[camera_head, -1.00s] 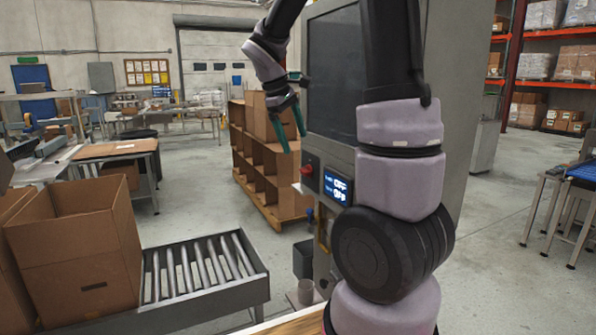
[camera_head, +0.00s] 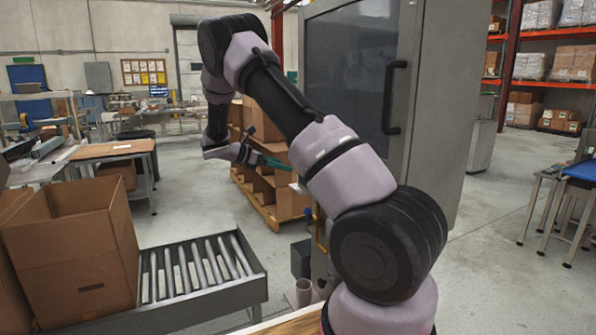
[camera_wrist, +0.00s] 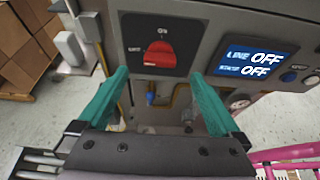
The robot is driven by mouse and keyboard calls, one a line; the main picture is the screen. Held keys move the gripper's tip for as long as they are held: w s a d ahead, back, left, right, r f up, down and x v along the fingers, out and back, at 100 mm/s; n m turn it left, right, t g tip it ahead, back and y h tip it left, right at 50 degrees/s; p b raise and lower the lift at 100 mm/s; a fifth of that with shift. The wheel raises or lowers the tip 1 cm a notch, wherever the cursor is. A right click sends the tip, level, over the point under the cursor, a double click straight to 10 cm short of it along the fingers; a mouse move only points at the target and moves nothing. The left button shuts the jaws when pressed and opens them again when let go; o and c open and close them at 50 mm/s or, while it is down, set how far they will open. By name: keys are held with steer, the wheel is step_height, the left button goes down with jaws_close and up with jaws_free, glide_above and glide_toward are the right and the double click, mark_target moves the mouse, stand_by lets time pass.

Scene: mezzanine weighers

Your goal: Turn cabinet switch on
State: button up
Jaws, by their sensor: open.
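The cabinet (camera_head: 432,120) is a tall grey box with a dark window and a black door handle, partly hidden behind my arm in the head view. The cabinet switch (camera_wrist: 159,54) is a red rotary knob on a black plate with "ON" marked above it. It shows in the wrist view, just beyond my fingertips and roughly centred between them. A display (camera_wrist: 254,62) to its right reads "LINE OFF" and a second "OFF". My gripper (camera_wrist: 158,85) has its teal fingers open and empty, apart from the knob. In the head view my gripper (camera_head: 279,163) points right toward the cabinet's front.
A roller conveyor (camera_head: 262,282) with open cardboard boxes (camera_head: 75,245) stands at the lower left. A wooden shelf (camera_head: 262,190) with boxes is behind my gripper. Blue fittings and a yellow pipe (camera_wrist: 181,95) sit below the switch. Floor left of the shelf is clear.

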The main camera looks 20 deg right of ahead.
steer(key=x, duration=0.8)
steer(key=shift+c, duration=0.3)
steer(key=c, duration=1.3)
steer(key=shift+o, duration=0.2)
steer(key=shift+t, duration=0.3)
steer(key=shift+s+f+m+t+h, duration=0.35)
steer(key=shift+m+t, duration=0.75)
steer(key=shift+m, duration=1.15)
steer(key=shift+s+f+m+t+h, duration=0.15)
steer(key=shift+m+t+h, duration=0.7)
steer(key=shift+m, duration=1.35)
steer(key=shift+s+f+m+t+h, duration=0.25)
steer(key=shift+m+t, duration=1.1)
steer(key=shift+m, duration=0.9)
